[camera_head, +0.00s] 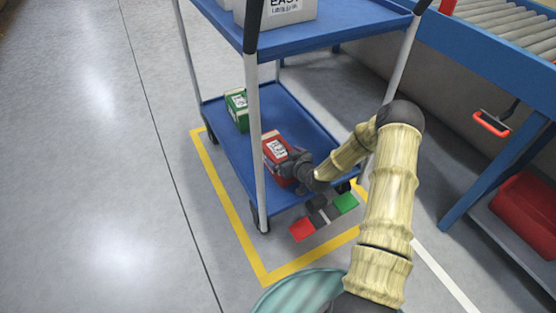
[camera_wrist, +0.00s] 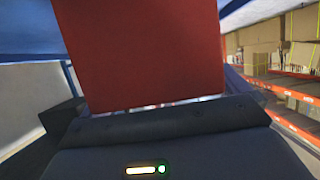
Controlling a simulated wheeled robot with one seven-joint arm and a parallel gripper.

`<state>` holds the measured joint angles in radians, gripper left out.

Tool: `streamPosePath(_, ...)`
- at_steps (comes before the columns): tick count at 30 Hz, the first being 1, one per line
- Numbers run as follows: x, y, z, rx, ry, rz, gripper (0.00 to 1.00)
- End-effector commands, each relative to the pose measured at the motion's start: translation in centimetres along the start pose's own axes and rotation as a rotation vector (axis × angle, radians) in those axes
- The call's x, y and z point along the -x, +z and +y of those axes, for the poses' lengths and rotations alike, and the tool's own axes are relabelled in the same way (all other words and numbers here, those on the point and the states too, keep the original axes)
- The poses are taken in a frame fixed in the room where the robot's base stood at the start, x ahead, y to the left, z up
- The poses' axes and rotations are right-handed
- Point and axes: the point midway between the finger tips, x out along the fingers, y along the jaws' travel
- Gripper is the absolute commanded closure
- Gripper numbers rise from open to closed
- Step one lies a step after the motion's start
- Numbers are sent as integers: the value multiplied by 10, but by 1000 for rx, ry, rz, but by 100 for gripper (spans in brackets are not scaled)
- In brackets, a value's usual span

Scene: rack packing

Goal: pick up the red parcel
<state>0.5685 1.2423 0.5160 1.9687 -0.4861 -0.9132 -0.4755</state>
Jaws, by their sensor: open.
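The red parcel (camera_head: 276,151) has a white label and stands on the lower blue shelf of the cart. My gripper (camera_head: 292,168) is at its right side in the head view and hides part of it. In the wrist view the red parcel (camera_wrist: 145,55) fills the upper middle, close in front of my dark gripper body. My gripper is open. The fingertips are hard to make out, and I cannot tell whether they touch the parcel.
A green parcel (camera_head: 237,108) stands behind on the same lower shelf (camera_head: 228,149). The cart's upper shelf (camera_head: 335,28) and posts (camera_head: 254,150) surround this space. A blue roller conveyor (camera_head: 490,55) stands at right. The floor at left is clear.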

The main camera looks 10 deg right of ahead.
Motion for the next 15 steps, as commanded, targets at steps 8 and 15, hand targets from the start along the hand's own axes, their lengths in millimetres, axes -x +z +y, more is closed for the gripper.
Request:
streamPosePath(8, 0, 0, 0, 0, 0, 0, 0)
streamPosePath(15, 0, 0, 0, 0, 0, 0, 28)
